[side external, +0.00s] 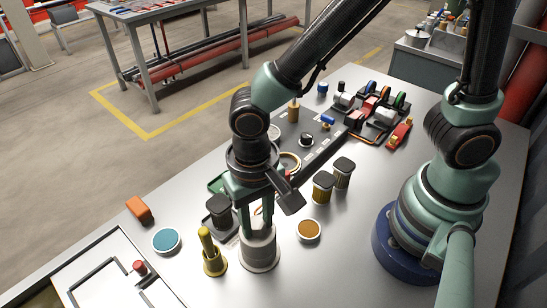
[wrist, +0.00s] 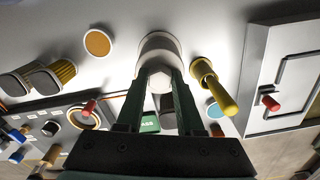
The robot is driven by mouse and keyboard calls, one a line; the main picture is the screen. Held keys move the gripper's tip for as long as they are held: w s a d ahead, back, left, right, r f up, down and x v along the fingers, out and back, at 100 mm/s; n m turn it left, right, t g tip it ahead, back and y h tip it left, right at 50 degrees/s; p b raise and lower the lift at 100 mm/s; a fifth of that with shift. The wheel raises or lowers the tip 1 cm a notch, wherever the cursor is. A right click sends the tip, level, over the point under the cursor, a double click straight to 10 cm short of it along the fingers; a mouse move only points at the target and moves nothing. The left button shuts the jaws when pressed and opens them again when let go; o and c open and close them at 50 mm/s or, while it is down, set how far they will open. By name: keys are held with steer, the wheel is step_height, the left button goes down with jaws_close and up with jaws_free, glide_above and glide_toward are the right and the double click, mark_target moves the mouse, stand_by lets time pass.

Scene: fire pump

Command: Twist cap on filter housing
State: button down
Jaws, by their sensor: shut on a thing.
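The filter housing (side external: 260,250) is a pale grey cylinder standing upright on the bench near the front. My gripper (side external: 257,222) points straight down over it, its two green fingers at the housing's top. In the wrist view my gripper (wrist: 162,78) has its fingers on either side of a light-coloured cap (wrist: 160,82) and is shut on it. The cap sits at the end of the housing, which also shows in the wrist view (wrist: 158,42). The fingers hide much of the cap, and I cannot tell whether a gap lies between cap and housing.
A yellow-handled part (side external: 212,255) stands close left of the housing. An orange-topped disc (side external: 309,230) lies to the right, with two dark-capped jars (side external: 323,187) behind it. A teal disc (side external: 166,240) and an orange block (side external: 139,209) lie left. Bare bench lies at front right.

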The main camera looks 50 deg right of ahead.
stand_by(0.3)
steer(key=m, duration=0.5)
steer(key=shift+a+m, duration=0.1)
steer(key=shift+m, duration=0.3)
steer(key=shift+c, duration=2.3)
jaws_free()
steer(key=shift+o, duration=0.3)
steer(key=shift+o, duration=0.9)
steer(key=shift+r, duration=3.5)
